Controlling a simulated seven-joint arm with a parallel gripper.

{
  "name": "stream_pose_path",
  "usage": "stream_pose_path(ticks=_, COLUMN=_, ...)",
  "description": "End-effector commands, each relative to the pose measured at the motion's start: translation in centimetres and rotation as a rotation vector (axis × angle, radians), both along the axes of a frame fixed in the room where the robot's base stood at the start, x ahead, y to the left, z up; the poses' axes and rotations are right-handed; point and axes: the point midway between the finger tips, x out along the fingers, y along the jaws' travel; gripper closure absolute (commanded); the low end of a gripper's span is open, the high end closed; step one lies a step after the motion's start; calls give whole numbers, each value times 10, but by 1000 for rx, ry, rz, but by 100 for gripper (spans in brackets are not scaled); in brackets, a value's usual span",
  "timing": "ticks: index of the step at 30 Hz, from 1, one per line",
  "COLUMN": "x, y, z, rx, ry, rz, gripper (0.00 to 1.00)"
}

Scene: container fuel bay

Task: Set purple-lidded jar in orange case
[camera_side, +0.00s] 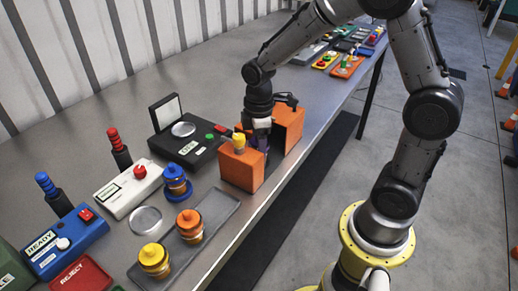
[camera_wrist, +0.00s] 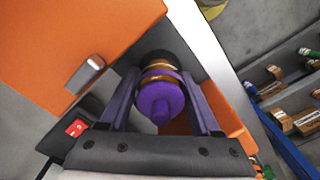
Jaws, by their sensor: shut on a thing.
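The purple-lidded jar (camera_wrist: 158,100) has a brown-gold band below its lid and shows between my fingers in the wrist view. My gripper (camera_side: 260,143) is shut on it and points down. In the side view the jar is mostly hidden, with only a hint of purple below the gripper. The orange case (camera_side: 240,172) stands near the table's front edge, and my gripper is down between its orange parts. Orange walls of the case also show around the jar in the wrist view (camera_wrist: 85,40). I cannot tell whether the jar touches the case floor.
A yellow-topped piece (camera_side: 239,142) stands by the gripper at the case. A black device (camera_side: 190,150) with a raised lid is left of it. A grey tray (camera_side: 222,208) holds orange-lidded (camera_side: 190,225) and yellow-lidded (camera_side: 154,260) jars. A blue-lidded jar (camera_side: 175,182) stands behind.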

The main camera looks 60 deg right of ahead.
Motion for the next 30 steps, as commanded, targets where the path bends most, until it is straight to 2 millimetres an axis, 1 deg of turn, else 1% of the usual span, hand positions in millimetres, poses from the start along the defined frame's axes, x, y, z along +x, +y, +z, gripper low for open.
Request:
stream_pose_path(ticks=26, x=1, y=0, z=-4, rx=-1, ry=-2, rz=0, gripper=100)
stream_pose_path(ticks=27, x=1, y=0, z=-4, rx=0, ry=-1, rz=0, gripper=34)
stream_pose_path(ticks=29, x=1, y=0, z=-4, rx=0, ry=-1, rz=0, gripper=24)
stream_pose_path(ticks=30, x=1, y=0, z=-4, rx=0, ry=-1, rz=0, gripper=16)
